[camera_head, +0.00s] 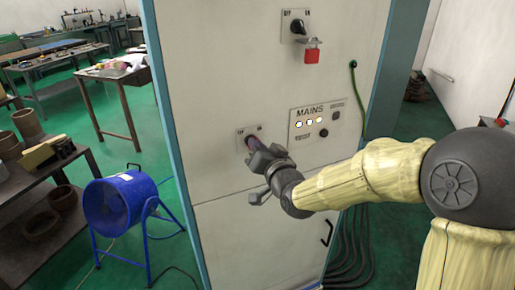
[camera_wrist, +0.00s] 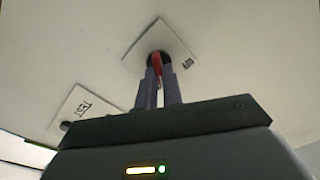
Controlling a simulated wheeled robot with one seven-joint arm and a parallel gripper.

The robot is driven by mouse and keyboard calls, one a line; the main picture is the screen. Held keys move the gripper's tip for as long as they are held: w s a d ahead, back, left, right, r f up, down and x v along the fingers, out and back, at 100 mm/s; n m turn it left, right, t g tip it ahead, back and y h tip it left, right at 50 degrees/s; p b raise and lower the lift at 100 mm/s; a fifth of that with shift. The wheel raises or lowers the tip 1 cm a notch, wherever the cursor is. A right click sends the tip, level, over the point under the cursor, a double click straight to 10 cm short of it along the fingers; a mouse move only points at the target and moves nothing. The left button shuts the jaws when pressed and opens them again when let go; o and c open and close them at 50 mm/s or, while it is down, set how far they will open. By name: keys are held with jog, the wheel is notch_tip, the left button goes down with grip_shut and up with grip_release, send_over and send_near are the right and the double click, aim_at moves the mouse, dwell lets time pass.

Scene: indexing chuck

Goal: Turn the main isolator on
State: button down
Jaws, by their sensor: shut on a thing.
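A small rotary switch on a square plate (camera_head: 241,139) sits on the pale cabinet front, left of the MAINS panel (camera_head: 318,116). My gripper (camera_head: 256,146) is at this switch and covers most of it in the head view. In the wrist view, my gripper (camera_wrist: 160,82) has its two fingers closed around a red switch handle (camera_wrist: 157,62) on the plate (camera_wrist: 176,38). The handle points roughly along the fingers. The lettering at the plate's corner is too small to read surely. Which way the switch is set cannot be told.
Above is another rotary switch (camera_head: 297,27) with a red padlock (camera_head: 312,54) hanging below it. A plate marked TEST (camera_wrist: 82,108) lies near the gripper in the wrist view. A blue fan (camera_head: 120,203) stands on the green floor at left, near a bench (camera_head: 55,175).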

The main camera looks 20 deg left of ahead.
jog(key=c, duration=1.5)
grip_release()
jog(key=shift+c, duration=0.2)
jog(key=shift+d, duration=0.1)
jog(key=b+v, duration=0.5)
jog(key=v, duration=1.2)
jog(key=shift+s+b, duration=0.2)
jog(key=shift+b, duration=0.15)
